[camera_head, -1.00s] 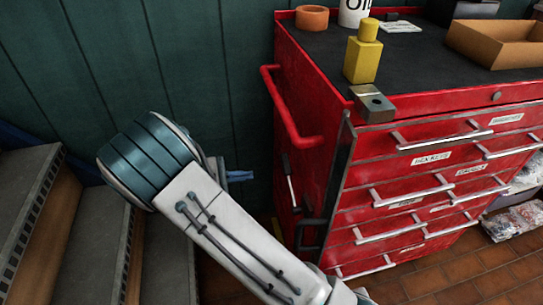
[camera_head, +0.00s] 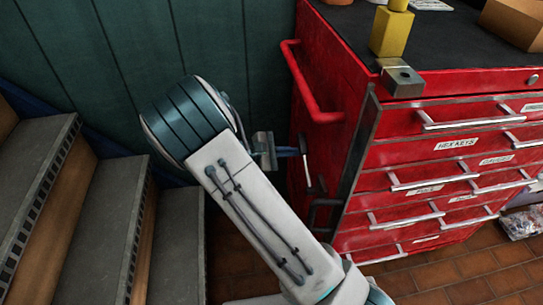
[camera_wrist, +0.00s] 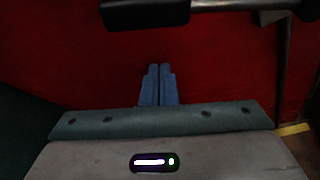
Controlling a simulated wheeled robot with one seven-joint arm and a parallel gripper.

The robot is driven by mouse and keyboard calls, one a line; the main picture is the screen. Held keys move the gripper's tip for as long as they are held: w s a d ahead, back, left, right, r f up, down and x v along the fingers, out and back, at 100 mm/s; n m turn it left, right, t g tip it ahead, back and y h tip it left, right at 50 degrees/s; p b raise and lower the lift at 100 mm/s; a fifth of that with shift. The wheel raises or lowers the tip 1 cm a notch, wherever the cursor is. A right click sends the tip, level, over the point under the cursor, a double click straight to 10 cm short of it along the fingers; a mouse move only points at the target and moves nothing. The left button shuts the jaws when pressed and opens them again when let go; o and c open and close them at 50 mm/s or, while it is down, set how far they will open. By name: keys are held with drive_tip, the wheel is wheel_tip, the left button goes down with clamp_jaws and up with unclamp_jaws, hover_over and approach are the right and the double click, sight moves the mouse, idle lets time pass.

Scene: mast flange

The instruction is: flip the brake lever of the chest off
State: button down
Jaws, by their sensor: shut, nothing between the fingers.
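The red chest (camera_head: 335,150) stands right of my arm. Its brake lever (camera_head: 307,172), a thin pale rod with a dark grip, is on the chest's left side. In the wrist view the lever's black grip (camera_wrist: 145,13) and metal rod cross the top of the picture. My gripper (camera_head: 298,152) has its blue fingers close to the lever in the head view. In the wrist view my gripper (camera_wrist: 159,67) is shut and empty, pointing at the red side panel, with its tips below the grip in the picture. I cannot tell whether the fingers touch anything.
A red push handle (camera_head: 312,85) sticks out above the lever. Grey stairs (camera_head: 95,215) rise at the left, and a green wall (camera_head: 110,60) stands behind. A yellow bottle (camera_head: 391,33) and a metal block (camera_head: 402,81) are on the chest top. Brick floor shows below.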

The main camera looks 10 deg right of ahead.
sight(305, 162)
drive_tip(key=s+r, duration=0.2)
drive_tip(key=r, duration=0.1)
drive_tip(key=shift+r, duration=0.25)
drive_tip(key=shift+a, duration=0.1)
